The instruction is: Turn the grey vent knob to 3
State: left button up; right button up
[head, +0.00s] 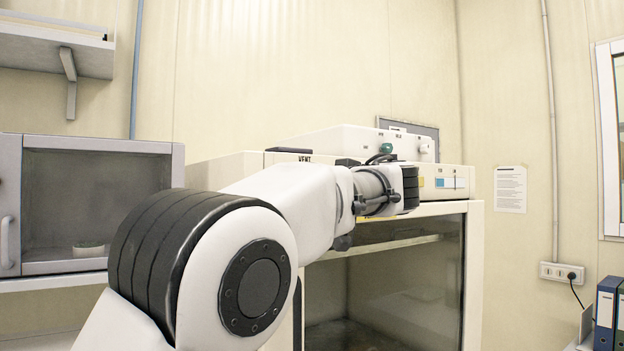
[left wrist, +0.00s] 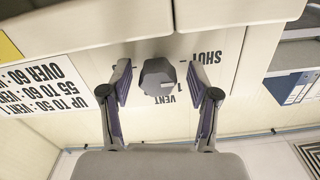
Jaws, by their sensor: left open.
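The dark grey vent knob (left wrist: 156,76) sits on the pale panel in the left wrist view, which shows the panel upside down. VENT, SHUT and 1 are printed on its right side. A small pale mark shows on the knob, but I cannot tell its setting. My left gripper (left wrist: 158,82) is open, with one finger on each side of the knob. Gaps show between the fingers and the knob. In the head view my left arm reaches across the cabinet (head: 474,270) and hides the knob and the fingers. My right gripper is out of view.
A printed sign (left wrist: 40,86) is beside the knob on the panel. In the head view a white unit with a green knob (head: 386,148) stands on the cabinet. A grey glass-fronted box (head: 98,145) is at left; blue binders (head: 606,312) are at lower right.

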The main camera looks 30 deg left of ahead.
pick_arm(q)
jog(key=shift+d, duration=0.2)
jog(key=shift+c, duration=0.7)
grip_shut()
